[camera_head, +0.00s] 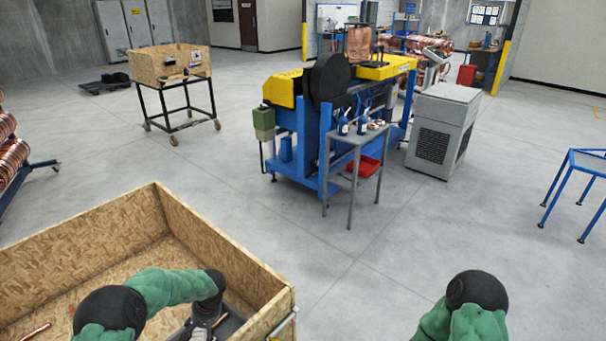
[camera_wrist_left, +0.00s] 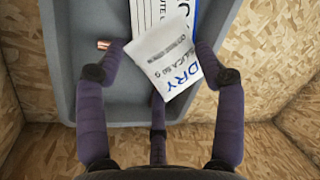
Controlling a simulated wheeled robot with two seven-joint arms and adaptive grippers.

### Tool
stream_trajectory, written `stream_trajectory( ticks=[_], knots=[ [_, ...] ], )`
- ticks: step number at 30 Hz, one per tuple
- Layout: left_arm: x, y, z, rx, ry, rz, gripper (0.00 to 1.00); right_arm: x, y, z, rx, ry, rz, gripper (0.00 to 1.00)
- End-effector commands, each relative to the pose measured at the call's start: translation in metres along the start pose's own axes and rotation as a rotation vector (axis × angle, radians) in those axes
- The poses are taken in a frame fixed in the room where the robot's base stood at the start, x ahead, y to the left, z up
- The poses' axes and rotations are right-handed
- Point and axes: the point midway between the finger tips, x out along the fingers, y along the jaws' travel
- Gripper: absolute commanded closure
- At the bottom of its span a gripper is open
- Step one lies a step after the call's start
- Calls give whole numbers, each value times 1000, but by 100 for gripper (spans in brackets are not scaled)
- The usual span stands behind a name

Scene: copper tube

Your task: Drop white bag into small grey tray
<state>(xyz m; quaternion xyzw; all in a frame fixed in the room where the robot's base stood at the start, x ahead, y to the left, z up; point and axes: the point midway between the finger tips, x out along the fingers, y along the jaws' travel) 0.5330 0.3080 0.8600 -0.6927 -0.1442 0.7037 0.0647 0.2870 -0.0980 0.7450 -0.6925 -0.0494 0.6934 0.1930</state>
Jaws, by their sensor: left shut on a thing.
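In the left wrist view a white bag (camera_wrist_left: 166,56) with blue "DRY" lettering sits between the fingers of my left gripper (camera_wrist_left: 160,62). The gripper is shut on it. The small grey tray (camera_wrist_left: 68,75) lies beneath the bag, inside a wooden crate. In the head view the left gripper (camera_head: 202,328) is low in the crate's right corner, and the tray (camera_head: 232,322) shows only partly beside it. My right arm shows at the bottom right of the head view, but its gripper is out of frame.
The wooden crate (camera_head: 262,283) has tall walls close around the tray. A copper piece (camera_wrist_left: 104,45) and a white printed sheet (camera_wrist_left: 150,14) lie in the tray. A copper tube (camera_head: 36,331) lies on the crate floor. Open floor lies beyond the crate.

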Motion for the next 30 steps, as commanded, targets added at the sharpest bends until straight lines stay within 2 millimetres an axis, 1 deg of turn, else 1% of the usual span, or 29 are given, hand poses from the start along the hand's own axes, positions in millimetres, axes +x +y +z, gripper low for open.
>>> stream_trajectory(
  ticks=[3,12,13,14,15,16,26,30],
  knots=[
    [2,1,0,0,1,0,63,4,2,0,0,0,0,100],
    [2,0,0,0,1,0,64,4,2,0,0,0,0,100],
    [2,0,0,0,1,0,26,4,2,0,0,0,0,100],
    [2,0,0,0,1,0,17,4,2,0,0,0,0,100],
    [2,0,0,0,1,0,6,4,2,0,0,0,0,100],
    [2,0,0,0,1,0,4,4,2,0,0,0,0,100],
    [2,1,0,0,1,0,4,4,2,0,0,0,0,100],
    [-6,0,-1,-1,3,0,4,4,2,0,0,0,0,100]
  ],
)
